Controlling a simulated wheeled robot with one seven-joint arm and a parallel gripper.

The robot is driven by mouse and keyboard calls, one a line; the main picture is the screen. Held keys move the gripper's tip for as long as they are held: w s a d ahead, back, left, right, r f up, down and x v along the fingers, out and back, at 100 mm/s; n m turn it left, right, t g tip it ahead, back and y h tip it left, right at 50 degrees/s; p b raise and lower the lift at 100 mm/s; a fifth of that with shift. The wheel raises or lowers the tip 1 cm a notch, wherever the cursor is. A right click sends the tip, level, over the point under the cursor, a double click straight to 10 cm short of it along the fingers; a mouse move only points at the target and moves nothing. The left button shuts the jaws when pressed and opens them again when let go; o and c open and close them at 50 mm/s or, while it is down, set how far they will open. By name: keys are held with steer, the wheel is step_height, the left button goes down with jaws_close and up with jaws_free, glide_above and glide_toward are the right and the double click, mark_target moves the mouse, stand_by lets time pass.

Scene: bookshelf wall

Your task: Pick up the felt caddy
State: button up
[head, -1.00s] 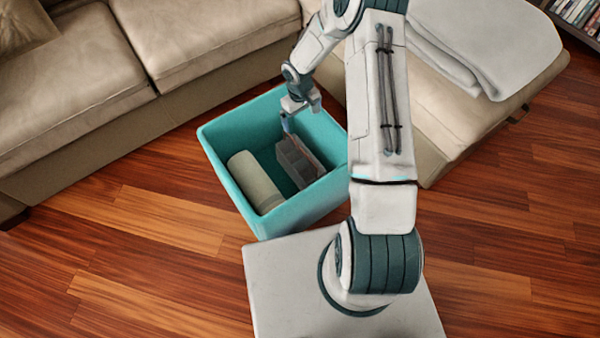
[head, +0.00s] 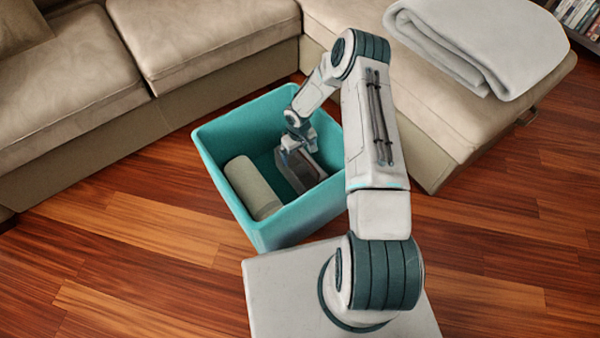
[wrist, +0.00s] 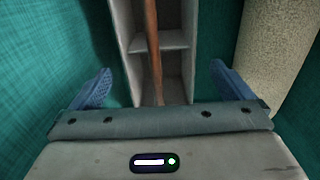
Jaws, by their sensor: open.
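The felt caddy (head: 309,171) is a grey divided holder inside the teal bin, on its right side in the head view. In the wrist view the caddy (wrist: 188,62) runs away from me, with a cross divider and a brown bar along its middle. My gripper (head: 288,156) is down inside the bin at the caddy. In the wrist view its blue fingers are apart, one to each side of the caddy, and my gripper (wrist: 162,76) is empty. The lower part of the caddy is hidden by my gripper.
The teal bin (head: 222,177) has high walls close around my gripper. A beige roll (head: 252,187) lies to the left of the caddy and shows at the right in the wrist view (wrist: 275,45). A beige sofa (head: 205,40) stands behind the bin; a folded grey blanket (head: 490,40) lies on it.

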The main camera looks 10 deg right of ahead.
mark_target(300, 166)
steer(key=shift+s+d+f+b, duration=0.15)
steer(key=shift+f+b, duration=0.85)
steer(key=shift+f, duration=1.35)
steer(key=shift+f+b, duration=0.2)
steer(key=shift+b, duration=0.1)
steer(key=shift+r, duration=0.1)
steer(key=c, duration=1.2)
